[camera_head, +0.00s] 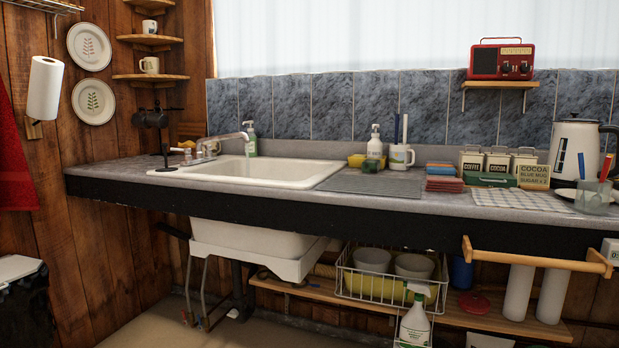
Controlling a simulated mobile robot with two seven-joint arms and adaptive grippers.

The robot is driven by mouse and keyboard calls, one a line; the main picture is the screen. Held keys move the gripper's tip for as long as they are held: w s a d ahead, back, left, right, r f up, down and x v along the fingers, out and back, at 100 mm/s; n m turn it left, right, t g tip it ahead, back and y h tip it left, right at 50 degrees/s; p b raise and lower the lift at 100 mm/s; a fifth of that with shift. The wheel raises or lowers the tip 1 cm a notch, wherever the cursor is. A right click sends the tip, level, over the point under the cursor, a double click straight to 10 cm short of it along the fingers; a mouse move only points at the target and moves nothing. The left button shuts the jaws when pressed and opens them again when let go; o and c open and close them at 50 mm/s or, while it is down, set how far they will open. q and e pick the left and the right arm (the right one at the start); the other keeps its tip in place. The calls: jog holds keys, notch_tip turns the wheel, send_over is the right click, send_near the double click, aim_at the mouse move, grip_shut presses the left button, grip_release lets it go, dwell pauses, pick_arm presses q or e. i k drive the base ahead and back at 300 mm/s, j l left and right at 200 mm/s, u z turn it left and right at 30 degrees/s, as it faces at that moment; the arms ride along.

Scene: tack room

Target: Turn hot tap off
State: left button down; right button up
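The metal tap (222,139) stands at the left back corner of the white sink (252,168), and its spout reaches right over the basin. Small tap handles (188,153) show at its left end. They are too small to tell which one is hot or whether it is turned on. I cannot make out any water running from the spout. Neither of my grippers is in the head view.
The grey counter (435,196) runs across the view. A dark mug stand (163,140) stands left of the tap, and a soap bottle (250,139) stands behind the sink. A wooden rail (535,260) sticks out at the right front. Floor (250,333) shows below.

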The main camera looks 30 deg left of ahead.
aim_at(187, 151)
jog(key=u, duration=1.75)
jog(key=i+z, duration=0.1)
jog(key=z, duration=0.2)
jog(key=i+j+z, duration=0.1)
jog(key=z, duration=0.2)
jog(key=i+j+z, duration=0.5)
jog(key=i+j, duration=0.45)
